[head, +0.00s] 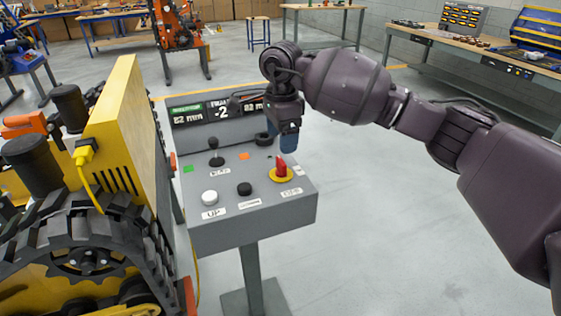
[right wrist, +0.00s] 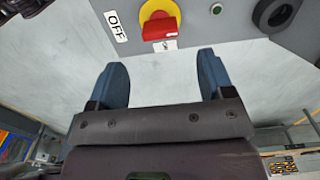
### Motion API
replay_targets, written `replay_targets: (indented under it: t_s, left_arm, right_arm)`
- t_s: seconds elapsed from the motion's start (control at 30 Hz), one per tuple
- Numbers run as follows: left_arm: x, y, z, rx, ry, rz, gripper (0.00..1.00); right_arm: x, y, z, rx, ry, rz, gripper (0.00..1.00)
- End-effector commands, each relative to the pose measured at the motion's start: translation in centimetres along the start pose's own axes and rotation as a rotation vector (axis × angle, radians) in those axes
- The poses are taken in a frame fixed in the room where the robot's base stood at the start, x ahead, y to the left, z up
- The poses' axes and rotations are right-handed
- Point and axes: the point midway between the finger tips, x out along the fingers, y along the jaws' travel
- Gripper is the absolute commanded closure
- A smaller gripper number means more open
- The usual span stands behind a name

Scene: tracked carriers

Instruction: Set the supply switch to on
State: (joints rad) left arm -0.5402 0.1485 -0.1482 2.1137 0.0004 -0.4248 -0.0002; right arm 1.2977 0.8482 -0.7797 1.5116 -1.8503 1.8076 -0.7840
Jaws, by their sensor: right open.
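The supply switch (head: 281,170) is a red handle on a round yellow plate, at the right of a grey console's sloping top. In the right wrist view the red handle (right wrist: 160,29) sits at the top, with a white OFF label (right wrist: 116,26) to the left of the yellow plate. Another small label just below the handle is too unclear to read. My right gripper (head: 289,143) hangs just above and behind the switch in the head view. In the right wrist view its blue fingers (right wrist: 163,65) are apart, with nothing between them. My left gripper is out of view.
The console (head: 235,232) also carries a black lever (head: 215,150), a white button (head: 210,197), a black button (head: 244,189) and a display (head: 215,113). A yellow tracked carrier (head: 110,130) stands close at its left. The floor right of the console is clear.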

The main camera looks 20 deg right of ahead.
Motion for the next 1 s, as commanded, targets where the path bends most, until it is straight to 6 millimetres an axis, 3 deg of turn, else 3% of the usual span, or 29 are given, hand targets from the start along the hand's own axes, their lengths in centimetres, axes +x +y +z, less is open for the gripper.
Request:
replay_targets:
  t_s: [0.1,0.4,0.87,1.0]
  left_arm:
    - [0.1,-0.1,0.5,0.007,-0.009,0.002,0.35]
    - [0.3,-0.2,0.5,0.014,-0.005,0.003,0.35]
    - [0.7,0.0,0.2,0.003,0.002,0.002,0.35]
    - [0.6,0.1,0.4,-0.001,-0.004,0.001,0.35]
  right_arm:
    - [2.6,0.1,0.1,-0.001,-0.002,0.007,0.26]
    - [6.6,0.0,0.1,-0.001,-0.004,0.003,0.26]
    - [7.5,0.0,0.1,-0.001,-0.003,0.000,0.26]
    - [7.5,0.0,0.1,-0.001,-0.003,0.000,0.44]
